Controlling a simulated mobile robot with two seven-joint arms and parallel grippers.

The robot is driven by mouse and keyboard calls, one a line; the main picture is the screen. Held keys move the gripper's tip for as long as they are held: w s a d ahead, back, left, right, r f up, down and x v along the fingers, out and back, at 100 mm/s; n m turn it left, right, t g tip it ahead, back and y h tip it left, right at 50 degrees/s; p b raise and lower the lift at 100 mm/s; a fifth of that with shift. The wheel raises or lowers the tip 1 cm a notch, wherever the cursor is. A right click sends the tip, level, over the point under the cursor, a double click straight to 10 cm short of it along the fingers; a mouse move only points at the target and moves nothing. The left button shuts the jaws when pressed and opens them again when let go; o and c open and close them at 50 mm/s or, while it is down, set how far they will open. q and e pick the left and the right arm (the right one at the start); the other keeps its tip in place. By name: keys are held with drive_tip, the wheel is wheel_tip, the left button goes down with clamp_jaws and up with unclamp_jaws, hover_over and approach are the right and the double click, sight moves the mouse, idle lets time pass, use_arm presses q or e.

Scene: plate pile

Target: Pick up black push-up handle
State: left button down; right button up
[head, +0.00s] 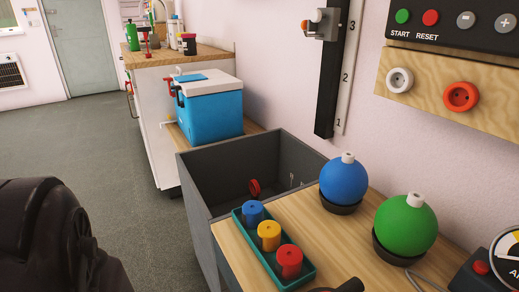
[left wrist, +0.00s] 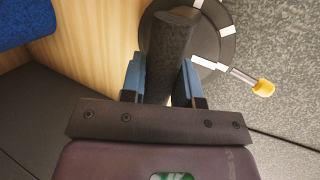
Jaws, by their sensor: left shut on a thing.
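The black push-up handle (left wrist: 170,50) shows in the left wrist view as a thick dark grip running up from between my fingers. My left gripper (left wrist: 163,80) has its two blue fingers on either side of it and is shut on it. The handle's lower part is hidden by the gripper body. In the head view a dark rounded piece (head: 346,286) shows at the bottom edge, cut off; I cannot tell whether it is the handle. My left gripper and right gripper are not in the head view.
A dark disc with white marks (left wrist: 228,45) and a yellow-tipped rod (left wrist: 263,88) lie close to the handle. In the head view, a teal tray (head: 276,268) with coloured cylinders, a blue ball (head: 344,180) and a green ball (head: 405,226) stand on the wooden top beside a grey bin (head: 228,160).

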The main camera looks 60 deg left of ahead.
use_arm(q)
drive_tip(key=shift+w+d+r, duration=0.1)
drive_tip(key=shift+r, duration=0.05)
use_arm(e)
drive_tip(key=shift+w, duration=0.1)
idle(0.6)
use_arm(q)
drive_tip(key=shift+r+p, duration=0.25)
drive_tip(key=shift+p, duration=0.05)
drive_tip(key=shift+w+r+p, duration=0.25)
drive_tip(key=shift+r+p, duration=0.35)
drive_tip(key=shift+r, duration=0.15)
drive_tip(key=shift+r+p, duration=0.55)
drive_tip(key=shift+r, duration=0.2)
drive_tip(key=shift+s+r, duration=0.15)
drive_tip(key=shift+s, duration=0.1)
drive_tip(key=s+a+b, duration=0.1)
drive_tip(key=s+a, duration=0.3)
drive_tip(key=s, duration=0.4)
drive_tip(key=s+a+b, duration=0.1)
drive_tip(key=s+a, duration=0.2)
drive_tip(key=s, duration=0.5)
drive_tip(key=shift+s+a+f+b, duration=0.25)
drive_tip(key=shift+a+f+b, duration=0.05)
drive_tip(key=shift+a+b, duration=0.1)
